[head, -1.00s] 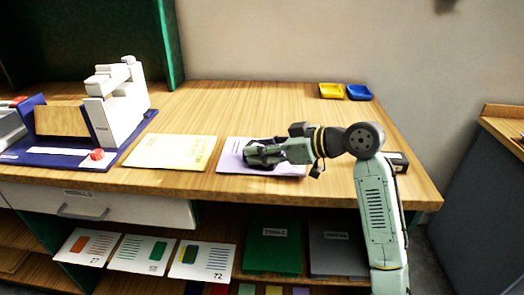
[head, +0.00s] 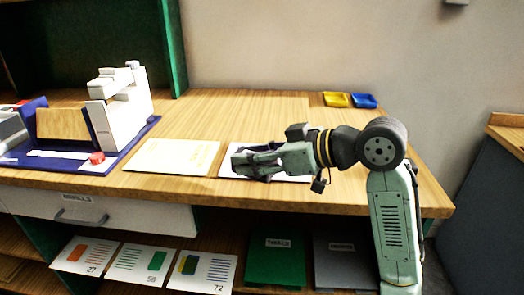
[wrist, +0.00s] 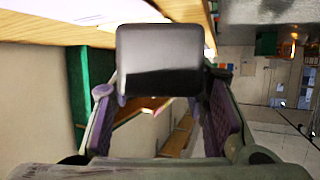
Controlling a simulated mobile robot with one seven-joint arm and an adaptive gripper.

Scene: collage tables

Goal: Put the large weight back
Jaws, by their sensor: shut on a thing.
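The wrist view shows a dark grey, block-shaped weight (wrist: 160,62) between the two fingers of my gripper (wrist: 160,95). My gripper is shut on it. In the head view my gripper (head: 243,163) reaches left over the pale lavender sheet (head: 228,173) near the table's front edge. The weight cannot be made out clearly there, among the dark fingers. I cannot tell how high it is above the table.
A yellow sheet (head: 172,156) lies left of the lavender one. A white device (head: 120,110) stands on a blue base at the left. Yellow (head: 336,99) and blue (head: 363,101) trays sit at the back right. Cards (head: 138,262) and folders (head: 276,262) lie on the shelf below.

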